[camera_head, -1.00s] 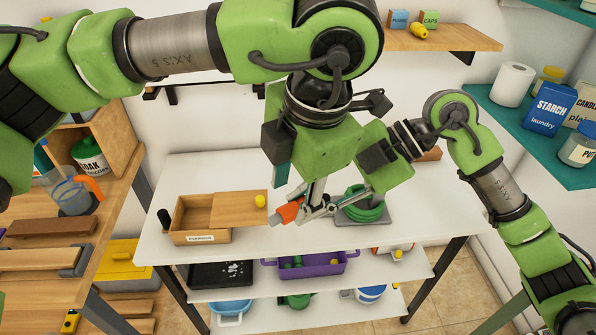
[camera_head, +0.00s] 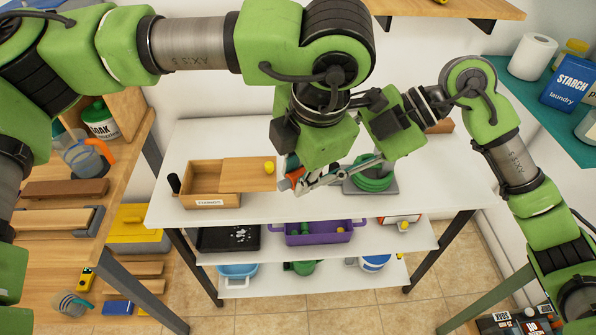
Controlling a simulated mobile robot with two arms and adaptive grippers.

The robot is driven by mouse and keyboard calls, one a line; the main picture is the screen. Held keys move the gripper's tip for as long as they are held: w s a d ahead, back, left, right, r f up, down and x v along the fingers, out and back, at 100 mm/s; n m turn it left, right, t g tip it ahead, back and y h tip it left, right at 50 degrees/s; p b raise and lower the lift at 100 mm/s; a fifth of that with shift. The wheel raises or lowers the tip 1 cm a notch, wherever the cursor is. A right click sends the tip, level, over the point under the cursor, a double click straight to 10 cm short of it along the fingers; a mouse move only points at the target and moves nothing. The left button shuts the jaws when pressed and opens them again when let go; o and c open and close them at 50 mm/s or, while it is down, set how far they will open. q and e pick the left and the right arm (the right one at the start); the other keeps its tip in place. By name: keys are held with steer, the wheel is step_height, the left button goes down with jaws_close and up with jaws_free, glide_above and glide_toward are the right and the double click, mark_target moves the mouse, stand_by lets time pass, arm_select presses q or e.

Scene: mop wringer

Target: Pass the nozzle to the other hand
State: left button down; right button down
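The nozzle (camera_head: 294,177), an orange-red piece, is at the fingertips of my two grippers, above the white table. My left gripper (camera_head: 303,172) comes down from above; its green body hides much of its fingers, so its hold on the nozzle is unclear. My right gripper (camera_head: 309,184) reaches in from the right, its thin grey fingers stretching to the nozzle. The fingers overlap in the picture, and I cannot tell which of them grip it.
The white table (camera_head: 260,214) holds an open wooden box (camera_head: 212,200) with a yellow ball (camera_head: 269,167) by its right end, and a green coiled thing on a grey base (camera_head: 388,187). Shelves below carry a purple tray (camera_head: 318,238). A wooden bench (camera_head: 60,262) stands left.

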arm_select(q)
steer(key=shift+s+d, duration=0.1)
arm_select(e)
steer(key=c, duration=1.7)
jaws_free()
steer(key=shift+r, duration=0.1)
